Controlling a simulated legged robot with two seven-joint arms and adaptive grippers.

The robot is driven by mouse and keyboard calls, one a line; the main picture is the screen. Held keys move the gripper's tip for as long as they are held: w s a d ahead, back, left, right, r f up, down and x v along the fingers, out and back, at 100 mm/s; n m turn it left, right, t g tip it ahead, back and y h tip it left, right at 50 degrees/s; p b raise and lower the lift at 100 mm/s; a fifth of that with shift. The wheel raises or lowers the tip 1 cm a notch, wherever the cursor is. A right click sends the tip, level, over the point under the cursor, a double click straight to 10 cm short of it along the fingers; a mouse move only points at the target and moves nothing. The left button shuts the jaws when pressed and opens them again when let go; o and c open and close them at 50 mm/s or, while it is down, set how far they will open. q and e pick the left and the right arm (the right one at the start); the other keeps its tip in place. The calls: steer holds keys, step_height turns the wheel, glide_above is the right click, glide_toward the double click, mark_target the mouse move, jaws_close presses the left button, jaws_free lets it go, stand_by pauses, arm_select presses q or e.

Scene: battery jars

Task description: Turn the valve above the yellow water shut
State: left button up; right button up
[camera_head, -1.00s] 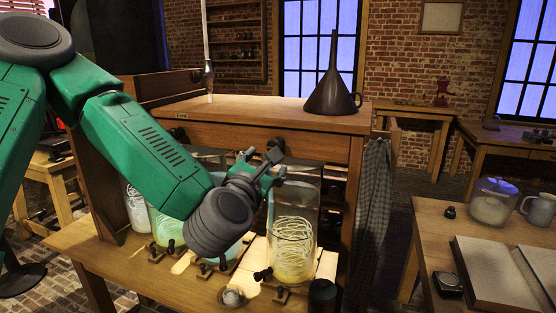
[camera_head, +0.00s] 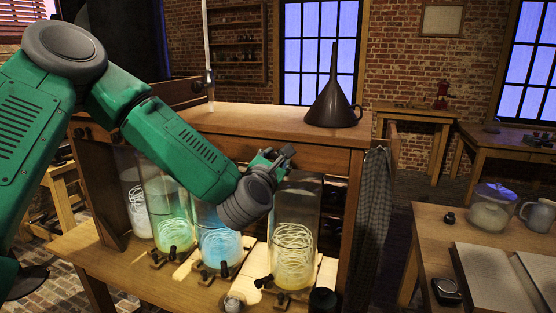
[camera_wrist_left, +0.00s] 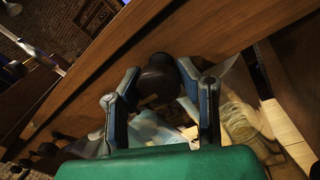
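The jar of yellow water (camera_head: 294,250), with a pale coil inside, stands at the right end of the jar row under the wooden shelf. My left gripper (camera_head: 280,158) is at the shelf front, just above and left of this jar. In the left wrist view, a dark round valve knob (camera_wrist_left: 160,76) sits between its two spread fingers; the right finger is close to it, and contact is unclear. The head view hides this knob behind the gripper, so I cannot be sure which jar it serves. My right gripper is not in view.
The jars of blue (camera_head: 221,245) and green water (camera_head: 172,220) stand left of the yellow one, beneath my left arm. A dark funnel (camera_head: 334,103) stands on the shelf top. A checked cloth (camera_head: 371,210) hangs at its right side.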

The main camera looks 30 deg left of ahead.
arm_select(q)
steer(key=shift+f, duration=0.1)
jaws_close()
steer(key=shift+a, duration=0.15)
